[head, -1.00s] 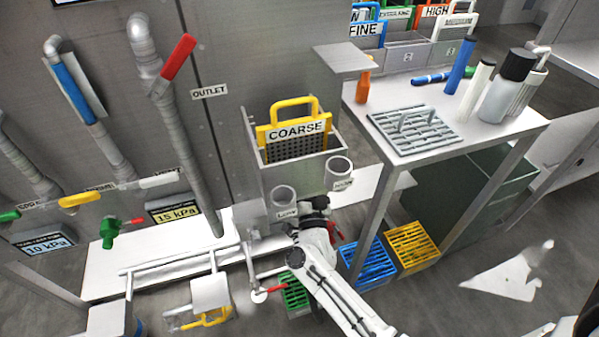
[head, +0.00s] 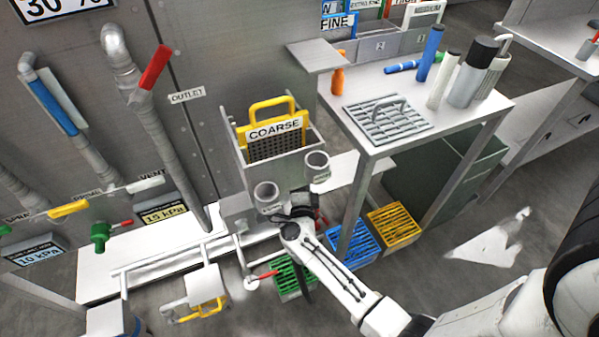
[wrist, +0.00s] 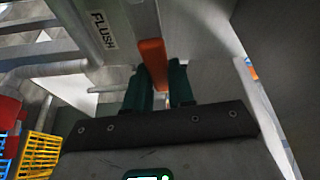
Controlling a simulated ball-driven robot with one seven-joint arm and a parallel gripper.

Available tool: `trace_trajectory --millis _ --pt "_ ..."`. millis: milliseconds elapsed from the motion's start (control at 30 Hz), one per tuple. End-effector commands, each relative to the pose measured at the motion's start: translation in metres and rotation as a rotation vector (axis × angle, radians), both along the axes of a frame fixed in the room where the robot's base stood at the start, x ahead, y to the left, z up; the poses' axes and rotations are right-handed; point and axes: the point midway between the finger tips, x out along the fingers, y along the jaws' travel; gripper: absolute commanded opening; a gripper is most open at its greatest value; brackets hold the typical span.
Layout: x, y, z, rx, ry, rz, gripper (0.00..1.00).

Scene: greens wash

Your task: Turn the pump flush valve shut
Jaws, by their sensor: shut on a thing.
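The flush valve's orange-red lever (wrist: 152,58) stands between the dark green fingers of my gripper (wrist: 159,85) in the wrist view, and they are shut on it. A white FLUSH label (wrist: 101,30) sits on the grey part just left of the lever. In the head view my arm reaches in low under the COARSE strainer box, beside two grey cups. There the gripper is mostly hidden behind my own arm and the lever cannot be made out.
The COARSE box (head: 319,140) and grey cups (head: 267,195) are close above my arm. A steel table (head: 440,130) stands to the right, with blue (head: 357,238) and yellow (head: 394,227) crates beneath. A separate red lever (head: 264,275) is left of my forearm.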

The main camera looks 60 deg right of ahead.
Motion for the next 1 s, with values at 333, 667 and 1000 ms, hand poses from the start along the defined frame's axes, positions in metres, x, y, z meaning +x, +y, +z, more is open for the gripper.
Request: trace_trajectory --millis 333,667,1000 --pt "0.003 -0.002 -0.007 0.109 -0.080 0.005 0.00" --pt "0.003 -0.002 -0.009 0.129 -0.095 0.005 0.00" --pt "0.003 -0.002 -0.010 0.130 -0.095 0.004 0.35"
